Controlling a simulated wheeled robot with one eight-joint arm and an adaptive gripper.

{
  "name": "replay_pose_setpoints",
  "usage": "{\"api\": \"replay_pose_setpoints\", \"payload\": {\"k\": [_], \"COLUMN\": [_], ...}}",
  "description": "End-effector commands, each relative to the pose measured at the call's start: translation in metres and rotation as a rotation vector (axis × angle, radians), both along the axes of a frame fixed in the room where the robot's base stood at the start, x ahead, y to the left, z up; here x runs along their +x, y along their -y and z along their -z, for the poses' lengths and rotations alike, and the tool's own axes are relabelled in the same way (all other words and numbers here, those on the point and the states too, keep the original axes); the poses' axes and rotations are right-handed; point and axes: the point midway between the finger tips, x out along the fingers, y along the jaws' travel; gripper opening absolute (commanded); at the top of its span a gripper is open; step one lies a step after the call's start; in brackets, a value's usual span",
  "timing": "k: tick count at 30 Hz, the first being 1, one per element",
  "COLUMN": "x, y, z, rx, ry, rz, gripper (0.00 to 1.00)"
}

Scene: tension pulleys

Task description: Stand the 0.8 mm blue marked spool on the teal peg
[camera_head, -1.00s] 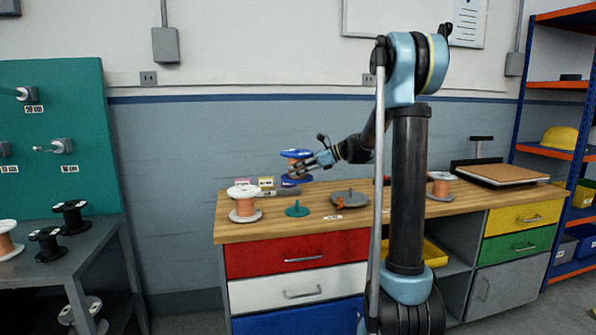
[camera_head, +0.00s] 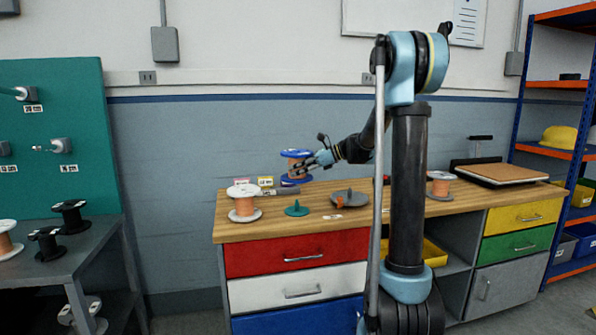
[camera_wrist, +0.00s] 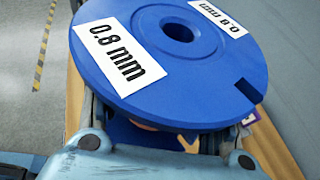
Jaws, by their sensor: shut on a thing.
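The blue spool with orange-brown wire (camera_head: 296,167) is held upright above the workbench in the head view. In the wrist view its blue top flange (camera_wrist: 165,58) carries white labels reading 0.8 mm and shows a centre hole. My gripper (camera_head: 311,163) is shut on the spool from the right side; its fingertips are mostly hidden under the flange in the wrist view. The teal peg (camera_head: 296,208) stands on a round teal base on the bench, below the held spool and empty.
A white-flanged copper spool (camera_head: 244,202) stands just left of the peg. A grey disc with an orange part (camera_head: 349,198) lies to its right. Small label cards (camera_head: 265,181) stand behind. Another copper spool (camera_head: 440,184) and a brown board (camera_head: 505,172) are farther right on the bench (camera_head: 400,202).

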Motion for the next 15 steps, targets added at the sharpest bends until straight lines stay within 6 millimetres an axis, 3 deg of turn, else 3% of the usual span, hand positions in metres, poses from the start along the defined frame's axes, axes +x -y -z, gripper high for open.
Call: {"api": "replay_pose_setpoints", "payload": {"k": [15], "x": [0.0002], "y": [-0.0002], "z": [0.0093], "rx": [0.001], "ry": [0.000], "rz": [0.000], "gripper": [0.10]}}
